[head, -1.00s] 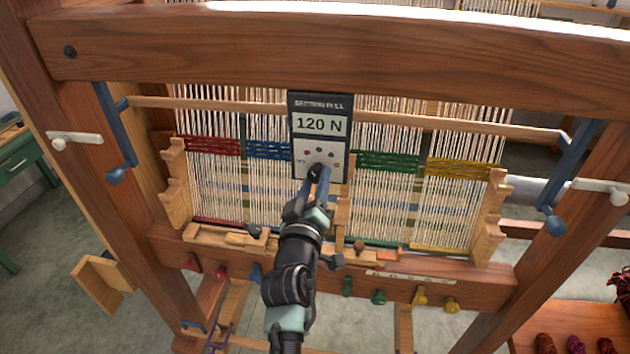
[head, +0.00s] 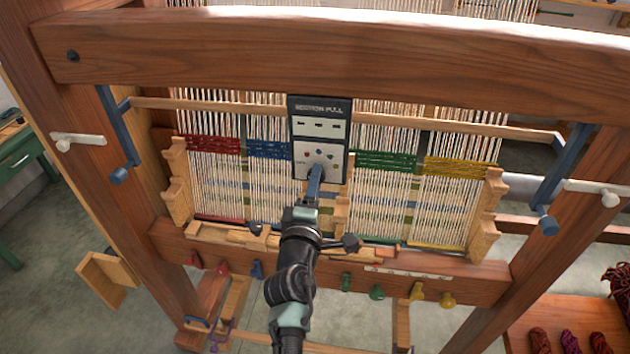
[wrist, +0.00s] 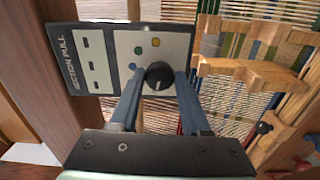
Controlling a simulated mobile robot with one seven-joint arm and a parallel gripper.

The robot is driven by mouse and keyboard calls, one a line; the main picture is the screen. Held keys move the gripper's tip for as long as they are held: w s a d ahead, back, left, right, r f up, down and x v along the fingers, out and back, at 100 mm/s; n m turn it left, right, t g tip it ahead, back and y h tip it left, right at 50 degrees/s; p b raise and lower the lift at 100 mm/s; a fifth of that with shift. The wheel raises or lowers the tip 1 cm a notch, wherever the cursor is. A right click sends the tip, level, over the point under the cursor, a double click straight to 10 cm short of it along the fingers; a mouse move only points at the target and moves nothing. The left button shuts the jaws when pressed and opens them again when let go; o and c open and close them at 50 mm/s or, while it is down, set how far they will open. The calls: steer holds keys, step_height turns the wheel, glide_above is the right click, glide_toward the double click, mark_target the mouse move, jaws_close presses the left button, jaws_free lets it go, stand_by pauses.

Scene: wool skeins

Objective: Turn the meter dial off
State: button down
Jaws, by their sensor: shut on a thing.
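The meter (head: 341,107), marked SECTION PULL, hangs upright in front of the warp. Its display (head: 319,127) shows three short dashes and no number. In the wrist view the round black dial (wrist: 159,76) sits on the meter's pale plate, with a light pointer mark and coloured dots around it. The fingers of my gripper (wrist: 160,88) close on the dial from both sides. In the head view my gripper (head: 314,178) reaches up from below and mostly hides the dial.
Wooden loom beams (head: 330,50) frame the meter above and below. Banded warp threads (head: 385,200) lie close behind and beside it. Blue levers (head: 117,135) stand at both sides. Coloured pegs (head: 377,292) line the lower beam. Wool skeins (head: 570,341) lie at lower right.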

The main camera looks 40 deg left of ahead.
steer(key=shift+n, duration=0.4)
steer(key=shift+c, duration=1.8)
jaws_free()
steer(key=p+v, duration=0.5)
steer(key=v, duration=0.8)
steer(key=shift+p, duration=0.4)
